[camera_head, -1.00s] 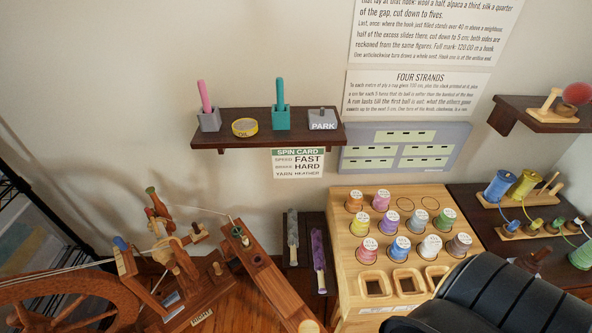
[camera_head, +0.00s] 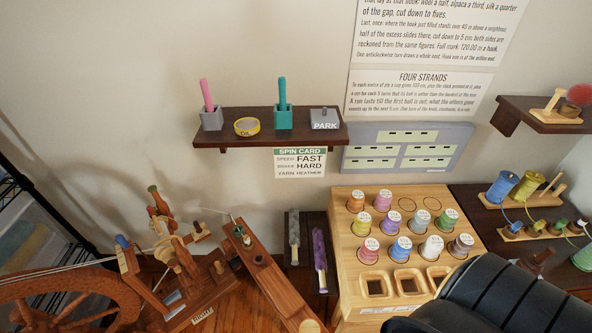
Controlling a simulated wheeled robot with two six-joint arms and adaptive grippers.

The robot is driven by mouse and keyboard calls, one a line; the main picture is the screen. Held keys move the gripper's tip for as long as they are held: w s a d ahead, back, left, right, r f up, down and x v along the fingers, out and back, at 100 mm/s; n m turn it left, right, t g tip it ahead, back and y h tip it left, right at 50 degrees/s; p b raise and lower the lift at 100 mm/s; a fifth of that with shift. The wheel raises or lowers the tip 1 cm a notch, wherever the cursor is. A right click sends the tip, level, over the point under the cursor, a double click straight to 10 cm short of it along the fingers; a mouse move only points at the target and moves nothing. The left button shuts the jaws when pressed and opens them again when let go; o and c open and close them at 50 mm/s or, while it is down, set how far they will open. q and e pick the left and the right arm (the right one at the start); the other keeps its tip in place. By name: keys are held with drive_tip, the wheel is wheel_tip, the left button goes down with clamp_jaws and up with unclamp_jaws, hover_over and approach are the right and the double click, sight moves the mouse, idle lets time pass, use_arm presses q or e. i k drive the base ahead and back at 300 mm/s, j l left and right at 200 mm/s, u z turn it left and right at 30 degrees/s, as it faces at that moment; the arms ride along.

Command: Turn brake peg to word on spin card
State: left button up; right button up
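The spin card (camera_head: 300,163) hangs under the wall shelf. It reads speed FAST, brake HARD, yarn HEATHER. The wooden spinning wheel (camera_head: 68,300) stands at lower left, with its upright posts and several turned pegs (camera_head: 154,190) beside it. I cannot tell for sure which peg is the brake peg. A small word plate (camera_head: 202,315) sits on the front of its base; its word is too small to read surely. A long wooden arm (camera_head: 268,278) slopes down to the right of it. Neither of my grippers shows.
The dark shelf (camera_head: 215,141) holds a pink stick in a grey holder, a yellow oil tin, a teal holder and a PARK block (camera_head: 324,119). A pale wooden rack (camera_head: 346,255) with several spools stands at centre right.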

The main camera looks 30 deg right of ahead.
sight(199, 229)
drive_tip(key=j+z, duration=0.2)
drive_tip(key=z, duration=0.3)
drive_tip(key=k+j+z, duration=0.1)
drive_tip(key=z, duration=0.35)
drive_tip(key=k+j+z, duration=0.1)
drive_tip(key=z, duration=0.4)
